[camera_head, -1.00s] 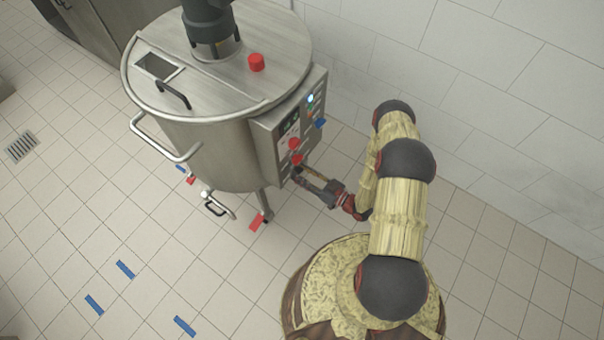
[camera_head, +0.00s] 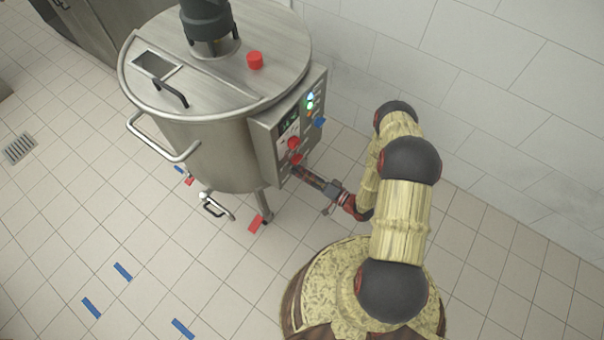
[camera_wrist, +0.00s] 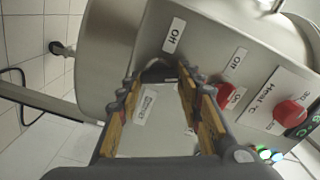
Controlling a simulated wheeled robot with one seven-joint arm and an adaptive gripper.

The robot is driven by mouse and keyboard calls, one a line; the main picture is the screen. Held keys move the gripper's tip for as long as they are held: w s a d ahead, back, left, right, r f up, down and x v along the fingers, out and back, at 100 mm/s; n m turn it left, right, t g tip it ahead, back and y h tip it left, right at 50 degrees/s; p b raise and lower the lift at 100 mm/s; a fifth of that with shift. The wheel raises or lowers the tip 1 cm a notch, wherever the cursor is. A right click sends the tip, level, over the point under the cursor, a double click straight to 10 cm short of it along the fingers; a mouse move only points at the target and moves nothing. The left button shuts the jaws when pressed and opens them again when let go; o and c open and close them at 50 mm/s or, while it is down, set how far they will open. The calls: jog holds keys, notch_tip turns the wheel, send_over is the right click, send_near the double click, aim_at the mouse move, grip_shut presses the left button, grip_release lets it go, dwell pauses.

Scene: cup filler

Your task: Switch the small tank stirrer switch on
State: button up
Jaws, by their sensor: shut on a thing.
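The small tank is a steel vessel (camera_head: 215,145) with a control box (camera_head: 268,150) on its right side. My gripper (camera_head: 299,172) reaches the lower end of the box face. In the wrist view my gripper (camera_wrist: 160,78) is shut on a dark switch (camera_wrist: 157,72) low on the panel. The fingers hide part of the switch. I cannot tell which way the switch is turned.
A red knob (camera_wrist: 225,95) is close to the right finger. Another red knob (camera_wrist: 290,112) sits on the "Heat" plate. Green and cyan lights (camera_head: 310,103) glow at the box's upper end. A white tiled wall (camera_head: 440,100) stands behind.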

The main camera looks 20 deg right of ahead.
jog(key=shift+f+m+b, duration=0.15)
jog(key=shift+m+b, duration=0.15)
jog(key=shift+m, duration=1.9)
jog(key=o, duration=1.2)
jog(key=shift+c, duration=0.2)
jog(key=shift+s+d, duration=0.1)
jog(key=shift+d, duration=0.05)
jog(key=v, duration=1.1)
jog(key=shift+s+d, duration=0.15)
jog(key=shift+s, duration=0.15)
